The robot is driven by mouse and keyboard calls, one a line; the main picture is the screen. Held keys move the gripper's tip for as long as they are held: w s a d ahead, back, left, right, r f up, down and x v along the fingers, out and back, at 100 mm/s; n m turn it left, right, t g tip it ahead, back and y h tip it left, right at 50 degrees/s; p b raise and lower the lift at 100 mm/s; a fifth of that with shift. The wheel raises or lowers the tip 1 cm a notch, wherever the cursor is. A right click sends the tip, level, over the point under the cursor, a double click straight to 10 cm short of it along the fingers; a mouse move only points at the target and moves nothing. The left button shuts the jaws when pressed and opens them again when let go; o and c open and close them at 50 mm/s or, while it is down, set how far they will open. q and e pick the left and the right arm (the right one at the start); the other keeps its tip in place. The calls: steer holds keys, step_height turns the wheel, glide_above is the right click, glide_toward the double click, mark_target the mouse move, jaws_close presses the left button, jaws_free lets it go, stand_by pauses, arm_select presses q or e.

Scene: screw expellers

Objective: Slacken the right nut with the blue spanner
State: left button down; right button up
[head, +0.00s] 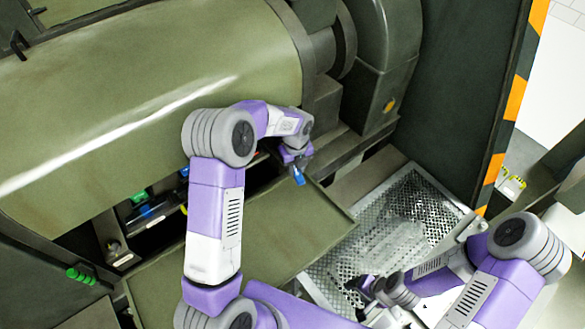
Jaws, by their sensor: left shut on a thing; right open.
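My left gripper (297,162) is at the end of the purple and grey arm, close to the right end of the opening under the green drum. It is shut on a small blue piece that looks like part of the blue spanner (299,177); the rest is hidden. My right gripper (358,287) is low in the picture over the perforated metal plate, open and apparently empty. The right nut cannot be made out; my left arm covers part of the opening.
The large green drum (150,90) fills the upper left. Green (138,197) and blue (147,212) items sit in the dark opening below it. A green flap (300,225) juts out under my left gripper. The perforated plate (412,208) is bare towards the back.

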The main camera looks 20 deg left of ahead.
arm_select(q)
steer(key=shift+w+d, duration=0.1)
steer(key=shift+w, duration=0.05)
steer(key=shift+w+d+n, duration=0.55)
steer(key=shift+w+n, duration=0.1)
steer(key=shift+n, duration=0.35)
steer(key=shift+w, duration=0.1)
steer(key=shift+w+d+n, duration=0.4)
steer(key=shift+w+n, duration=0.2)
steer(key=shift+n, duration=0.2)
steer(key=shift+w, duration=0.1)
steer(key=shift+w+d+n, duration=0.35)
steer(key=shift+w+n, duration=0.35)
steer(key=shift+n, duration=0.1)
